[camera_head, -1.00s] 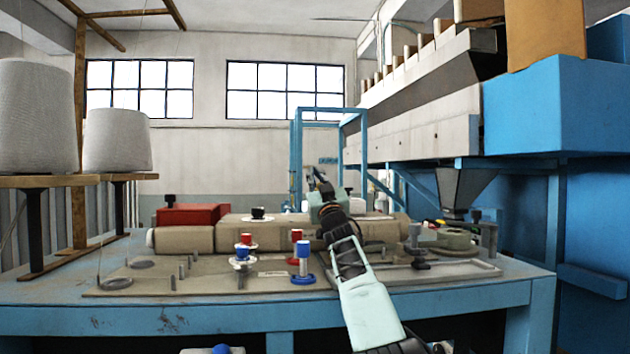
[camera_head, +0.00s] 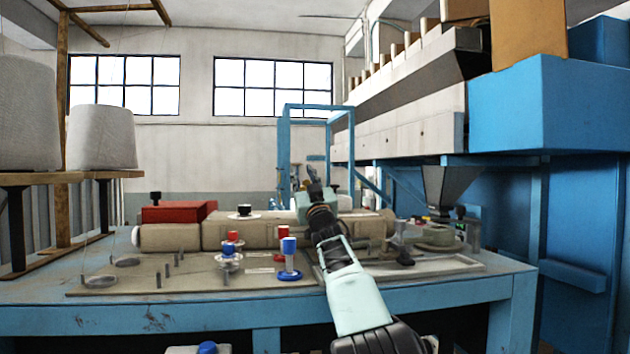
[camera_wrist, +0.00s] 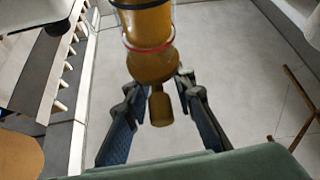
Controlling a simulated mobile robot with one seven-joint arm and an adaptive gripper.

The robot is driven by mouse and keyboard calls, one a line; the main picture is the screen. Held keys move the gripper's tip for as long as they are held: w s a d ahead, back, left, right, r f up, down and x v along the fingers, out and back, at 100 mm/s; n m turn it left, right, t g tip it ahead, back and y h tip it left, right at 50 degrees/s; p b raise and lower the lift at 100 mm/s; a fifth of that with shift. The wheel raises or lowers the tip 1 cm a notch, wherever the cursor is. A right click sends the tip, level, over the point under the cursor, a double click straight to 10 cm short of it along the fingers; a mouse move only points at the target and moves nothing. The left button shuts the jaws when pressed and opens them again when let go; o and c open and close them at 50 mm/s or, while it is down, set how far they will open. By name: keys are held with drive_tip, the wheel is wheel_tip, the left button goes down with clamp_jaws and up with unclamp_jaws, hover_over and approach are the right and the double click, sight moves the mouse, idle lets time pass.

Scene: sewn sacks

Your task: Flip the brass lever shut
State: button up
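A brass-coloured piece (camera_wrist: 148,30) with a red ring comes down from the top of the wrist view and narrows to a small rounded end (camera_wrist: 160,108). I take it for the brass lever, though its pivot is out of view. In the head view my gripper (camera_head: 313,186) is raised above the back of the bench. The brass piece cannot be made out there.
The blue bench (camera_head: 200,310) carries blue-and-red-topped posts (camera_head: 289,258), a long beige roller (camera_head: 255,228) and a red box (camera_head: 178,211). Thread cones (camera_head: 103,137) stand at left. A blue frame (camera_head: 318,106) stands behind my gripper, and a large blue machine (camera_head: 550,105) fills the right.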

drive_tip(key=shift+v, duration=1)
drive_tip(key=s+d, duration=0.3)
drive_tip(key=s, duration=0.8)
drive_tip(key=shift+s+d, duration=0.2)
